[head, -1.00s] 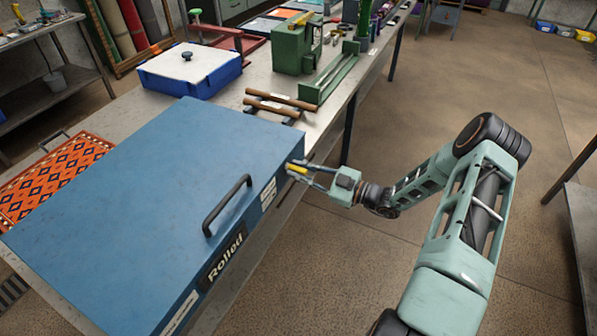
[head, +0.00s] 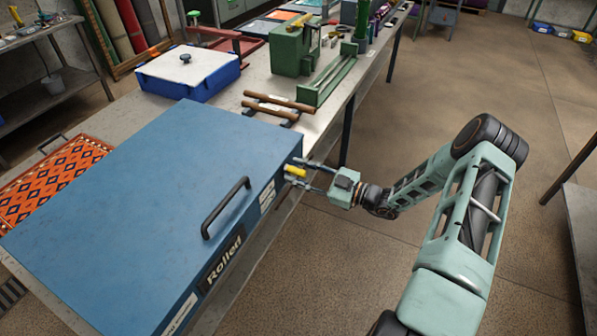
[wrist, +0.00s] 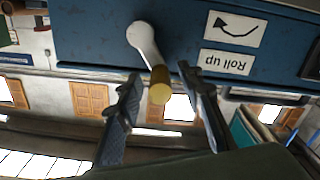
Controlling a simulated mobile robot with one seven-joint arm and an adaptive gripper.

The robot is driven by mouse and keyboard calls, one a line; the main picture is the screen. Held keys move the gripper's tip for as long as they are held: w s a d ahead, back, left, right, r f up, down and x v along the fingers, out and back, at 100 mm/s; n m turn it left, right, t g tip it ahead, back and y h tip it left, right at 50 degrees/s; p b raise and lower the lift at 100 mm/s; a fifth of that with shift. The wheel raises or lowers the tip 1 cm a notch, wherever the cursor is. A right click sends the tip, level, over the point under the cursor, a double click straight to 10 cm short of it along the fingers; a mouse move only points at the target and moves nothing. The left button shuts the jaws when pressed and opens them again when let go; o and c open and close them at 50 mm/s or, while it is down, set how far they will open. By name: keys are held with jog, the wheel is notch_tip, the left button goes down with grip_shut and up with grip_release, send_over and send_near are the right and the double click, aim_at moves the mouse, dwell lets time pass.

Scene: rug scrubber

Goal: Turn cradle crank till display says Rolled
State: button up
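The blue machine (head: 150,180) lies on the bench, with a display (head: 223,258) on its front face reading "Rolled". The crank is on the front face near the right corner. Its yellow knob (head: 295,171) shows in the head view, and its pale arm (wrist: 145,42) and knob (wrist: 160,85) show in the wrist view. My gripper (head: 303,172) is at the knob with its fingers spread, one on each side. In the wrist view gaps show between the knob and both fingers. A "Roll up" label (wrist: 226,63) with a curved arrow is beside the crank.
A patterned orange rug (head: 50,185) lies at the left. The floor at right is open.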

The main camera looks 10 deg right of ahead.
jog(key=v, duration=1.2)
